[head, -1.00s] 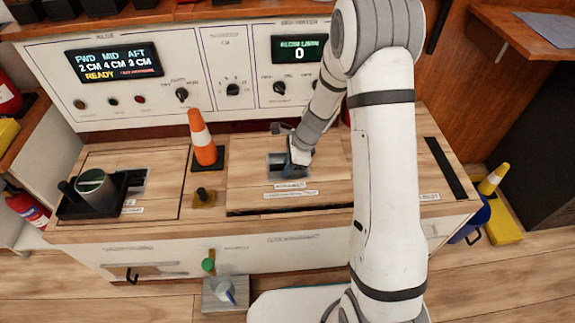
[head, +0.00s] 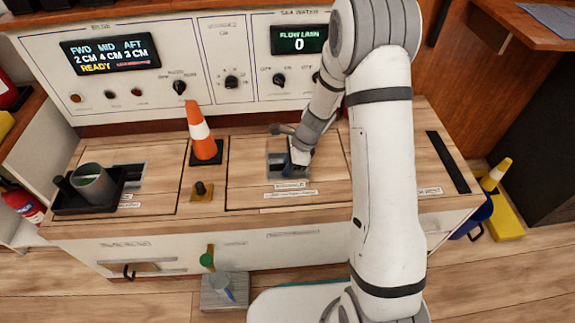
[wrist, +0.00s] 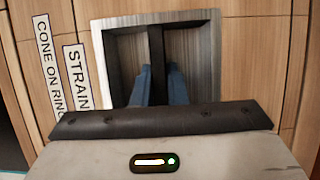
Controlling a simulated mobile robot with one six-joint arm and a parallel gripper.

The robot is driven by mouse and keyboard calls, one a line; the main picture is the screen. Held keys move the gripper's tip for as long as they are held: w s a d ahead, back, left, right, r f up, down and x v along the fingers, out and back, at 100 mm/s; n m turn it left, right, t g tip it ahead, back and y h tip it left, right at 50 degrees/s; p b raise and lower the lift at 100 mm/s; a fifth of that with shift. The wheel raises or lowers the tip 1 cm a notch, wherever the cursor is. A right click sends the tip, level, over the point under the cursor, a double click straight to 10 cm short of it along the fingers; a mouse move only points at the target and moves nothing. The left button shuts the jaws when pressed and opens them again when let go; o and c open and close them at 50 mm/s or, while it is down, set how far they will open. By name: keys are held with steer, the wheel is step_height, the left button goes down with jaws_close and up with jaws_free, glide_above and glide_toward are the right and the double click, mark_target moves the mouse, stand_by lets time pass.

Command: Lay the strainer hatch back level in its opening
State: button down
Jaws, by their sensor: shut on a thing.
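The strainer hatch (head: 248,178) is the wooden panel right of the orange cone, with a recessed metal pull and white labels. It looks level with the surrounding counter, with only a thin seam along its front edge. My gripper (head: 297,160) reaches down into the recess and is shut on the handle bar. In the wrist view, the blue fingers (wrist: 158,88) lie on either side of the dark handle bar (wrist: 156,50) inside the metal recess.
A black tray (head: 85,202) with a grey cup (head: 94,183) sits on the left panel. The control panel (head: 205,65) rises behind.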

steer(key=c, duration=1.4)
jaws_free()
steer(key=shift+o, duration=0.2)
steer(key=shift+f, duration=0.1)
steer(key=p+v, duration=0.3)
steer(key=v, duration=0.5)
steer(key=shift+p, duration=0.35)
